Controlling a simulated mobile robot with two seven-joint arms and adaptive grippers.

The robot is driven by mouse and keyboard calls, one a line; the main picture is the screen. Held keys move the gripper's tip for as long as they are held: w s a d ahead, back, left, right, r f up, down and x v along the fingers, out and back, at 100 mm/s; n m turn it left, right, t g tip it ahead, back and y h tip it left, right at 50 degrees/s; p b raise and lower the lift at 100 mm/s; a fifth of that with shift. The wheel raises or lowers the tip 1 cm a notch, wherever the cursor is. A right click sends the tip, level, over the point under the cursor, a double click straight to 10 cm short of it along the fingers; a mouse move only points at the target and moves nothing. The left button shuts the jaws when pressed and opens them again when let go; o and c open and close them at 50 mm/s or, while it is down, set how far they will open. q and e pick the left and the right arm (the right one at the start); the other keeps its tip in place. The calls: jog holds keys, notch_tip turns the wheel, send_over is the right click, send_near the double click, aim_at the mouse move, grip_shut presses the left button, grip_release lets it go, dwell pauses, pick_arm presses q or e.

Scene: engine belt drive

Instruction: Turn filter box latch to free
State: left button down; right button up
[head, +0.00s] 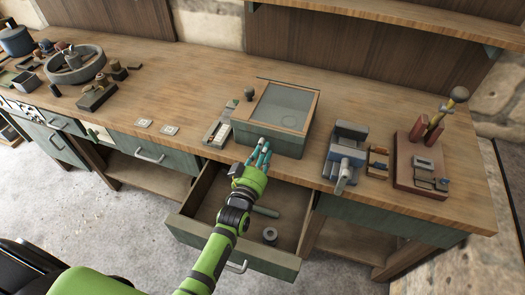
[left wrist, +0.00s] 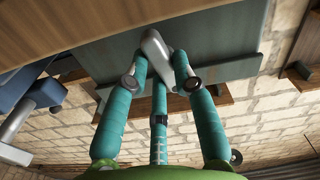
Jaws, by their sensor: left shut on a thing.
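The filter box (head: 287,146) is a grey-green box with a wood-framed glass lid (head: 285,104), standing near the front edge of the bench. Its latch is a small pale metal lever on the front face, largely covered by my fingers in the head view. In the left wrist view the silver latch (left wrist: 156,46) lies between the teal fingers, against the green front panel (left wrist: 215,38). My left gripper (head: 261,154) is at the box front, shut on the latch. My right gripper is not in view.
An open drawer (head: 182,222) below my left arm holds a small ring-shaped part (head: 270,234) and a green cylinder (head: 265,211). A blue-grey vise (head: 345,150) stands to the right of the box. A narrow tray (head: 218,133) lies close on its left.

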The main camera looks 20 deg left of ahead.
pick_arm(q)
jog(key=shift+f+m, duration=0.1)
jog(key=shift+m, duration=1)
jog(key=c, duration=1)
grip_release()
jog(key=s, duration=1.2)
jog(key=shift+a, duration=0.2)
